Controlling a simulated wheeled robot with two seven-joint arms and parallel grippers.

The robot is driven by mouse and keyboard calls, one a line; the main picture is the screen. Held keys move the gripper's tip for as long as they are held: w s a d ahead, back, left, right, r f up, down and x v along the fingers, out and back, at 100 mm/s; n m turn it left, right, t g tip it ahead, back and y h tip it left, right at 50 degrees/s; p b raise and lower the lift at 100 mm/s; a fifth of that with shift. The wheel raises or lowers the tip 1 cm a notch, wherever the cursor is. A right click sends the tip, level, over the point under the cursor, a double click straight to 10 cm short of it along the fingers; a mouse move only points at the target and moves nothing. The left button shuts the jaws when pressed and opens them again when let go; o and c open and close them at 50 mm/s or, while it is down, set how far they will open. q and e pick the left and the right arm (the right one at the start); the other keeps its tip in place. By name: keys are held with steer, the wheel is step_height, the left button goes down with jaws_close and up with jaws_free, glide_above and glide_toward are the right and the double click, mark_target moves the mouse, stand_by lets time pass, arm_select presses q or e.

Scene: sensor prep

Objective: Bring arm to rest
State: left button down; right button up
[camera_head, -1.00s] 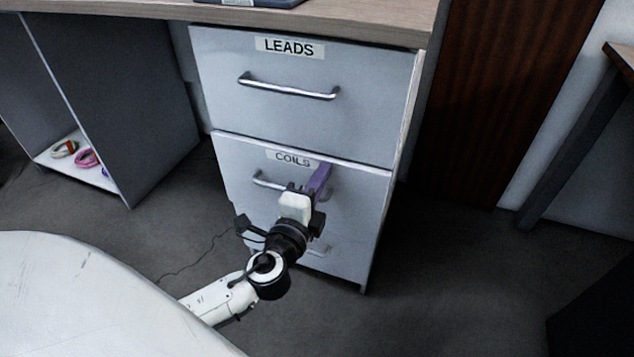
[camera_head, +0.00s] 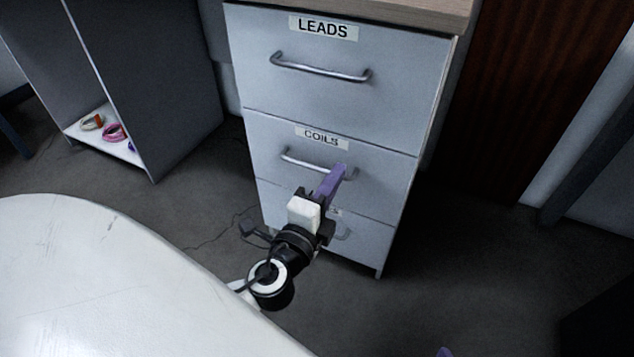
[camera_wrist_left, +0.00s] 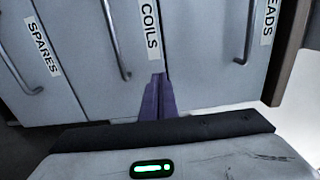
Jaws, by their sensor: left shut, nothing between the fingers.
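My left gripper (camera_head: 339,170) is in front of the drawer cabinet, its purple fingers shut together and empty. In the head view the fingertips overlap the right end of the COILS handle (camera_head: 305,162); I cannot tell whether they touch it. In the left wrist view the purple fingers (camera_wrist_left: 158,98) point at the drawer fronts beside the COILS label, with nothing between them. The COILS drawer (camera_head: 385,168) and the LEADS drawer (camera_head: 400,95) look closed. A small purple tip (camera_head: 444,352) at the bottom edge seems to belong to my right gripper; the rest is out of frame.
The SPARES drawer (camera_wrist_left: 62,35) shows in the left wrist view; my arm partly hides the lowest drawer in the head view. A shelf at the left holds an orange-and-white coil (camera_head: 92,122) and a pink coil (camera_head: 115,133). Dark floor (camera_head: 460,270) right of the cabinet is clear.

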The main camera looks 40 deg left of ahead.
arm_select(q)
steer(key=v, duration=0.6)
steer(key=shift+s, duration=0.15)
arm_select(e)
steer(key=shift+f, duration=0.25)
